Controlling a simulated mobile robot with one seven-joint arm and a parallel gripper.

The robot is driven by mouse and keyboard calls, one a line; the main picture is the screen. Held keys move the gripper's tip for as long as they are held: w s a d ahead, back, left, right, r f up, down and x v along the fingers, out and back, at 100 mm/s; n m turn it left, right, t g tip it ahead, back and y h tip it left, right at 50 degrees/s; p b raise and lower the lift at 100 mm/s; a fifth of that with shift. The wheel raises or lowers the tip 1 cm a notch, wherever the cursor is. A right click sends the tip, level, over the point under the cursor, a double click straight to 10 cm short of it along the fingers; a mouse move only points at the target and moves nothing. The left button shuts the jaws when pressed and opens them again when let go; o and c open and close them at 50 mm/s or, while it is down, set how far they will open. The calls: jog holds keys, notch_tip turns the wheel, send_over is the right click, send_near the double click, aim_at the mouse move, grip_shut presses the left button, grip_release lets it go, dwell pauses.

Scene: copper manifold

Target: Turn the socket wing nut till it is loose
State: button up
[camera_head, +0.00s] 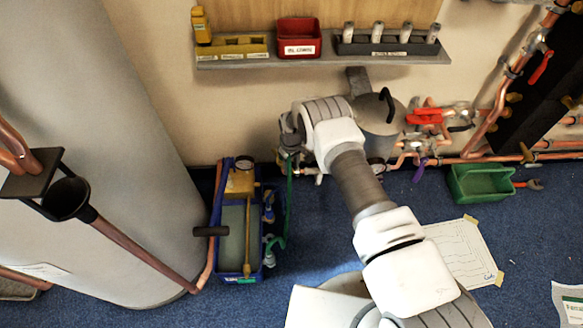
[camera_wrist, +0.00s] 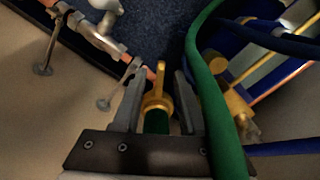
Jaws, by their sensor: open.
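A brass piece (camera_wrist: 158,103), which looks like the socket wing nut, shows in the wrist view with an upright tab and a rounded collar. A short green part (camera_wrist: 156,123) sits below it. My gripper (camera_wrist: 157,84) is open, with one finger on each side of the brass piece. A gap shows on both sides, so the fingers seem apart from it. In the head view my gripper (camera_head: 290,136) is at the wall, left of the grey canister, and the wing nut cannot be made out there.
A green hose (camera_wrist: 207,75) passes close along the right finger. Copper pipework (camera_wrist: 98,38) runs at upper left. In the head view a blue crate (camera_head: 214,240) with a pump stands on the floor, the grey canister (camera_head: 378,135) is close right, and a shelf (camera_head: 330,61) is above.

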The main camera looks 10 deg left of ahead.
grip_shut()
dwell(1.4)
